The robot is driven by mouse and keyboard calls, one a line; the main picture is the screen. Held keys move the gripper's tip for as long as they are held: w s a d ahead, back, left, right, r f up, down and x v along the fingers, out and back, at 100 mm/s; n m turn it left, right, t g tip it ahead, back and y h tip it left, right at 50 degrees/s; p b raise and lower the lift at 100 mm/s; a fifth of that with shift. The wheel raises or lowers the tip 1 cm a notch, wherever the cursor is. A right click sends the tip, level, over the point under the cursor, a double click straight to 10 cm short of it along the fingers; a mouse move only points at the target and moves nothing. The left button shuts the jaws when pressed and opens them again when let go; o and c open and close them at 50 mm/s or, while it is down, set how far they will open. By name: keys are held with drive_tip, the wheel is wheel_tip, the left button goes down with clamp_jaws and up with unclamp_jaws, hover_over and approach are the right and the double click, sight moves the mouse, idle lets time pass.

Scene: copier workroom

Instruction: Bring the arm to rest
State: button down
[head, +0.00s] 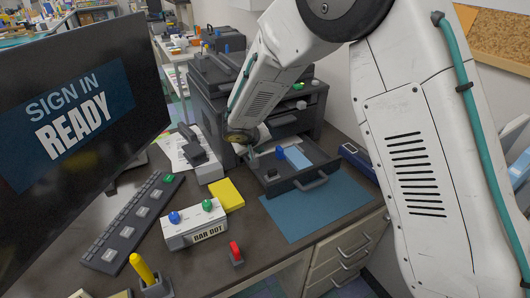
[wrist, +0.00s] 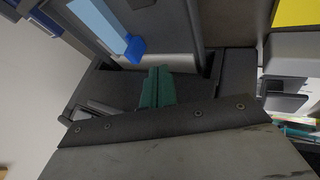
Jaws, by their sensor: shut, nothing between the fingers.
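My arm (head: 262,95) reaches forward and down over the desk to the dark copier. My gripper (wrist: 157,72) shows in the wrist view as two green fingers, closed together and empty. In the head view the fingers are mostly hidden by the arm's end, beside the copier's left front. They are by the pulled-out tray (head: 318,184), which holds a light-blue strip (head: 297,157) and a small blue block (head: 280,153). The wrist view shows the blue block (wrist: 135,47) just past the fingertips. I cannot tell whether the fingers touch anything.
The copier (head: 215,95) stands close around my gripper. A monitor (head: 75,105) reading "SIGN IN READY" fills the left. A keyboard (head: 135,220), white button box (head: 194,226), yellow pad (head: 227,195) and red switch (head: 235,250) lie nearer. A blue mat (head: 320,215) lies below the tray.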

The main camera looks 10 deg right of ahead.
drive_tip(key=s+d+r+m+g+y, duration=0.1)
drive_tip(key=s+d+r, duration=0.5)
drive_tip(key=s, duration=0.8)
drive_tip(key=s+d+r+m+g+y, duration=0.1)
drive_tip(key=s+d+r, duration=0.5)
drive_tip(key=s, duration=0.8)
drive_tip(key=s+d+r+g+y, duration=0.1)
drive_tip(key=s+d+r+g, duration=0.2)
drive_tip(key=s, duration=1.1)
drive_tip(key=d+r, duration=0.3)
drive_tip(key=r, duration=0.3)
drive_tip(key=shift+d+r+m+y, duration=0.35)
drive_tip(key=shift+m+y, duration=0.05)
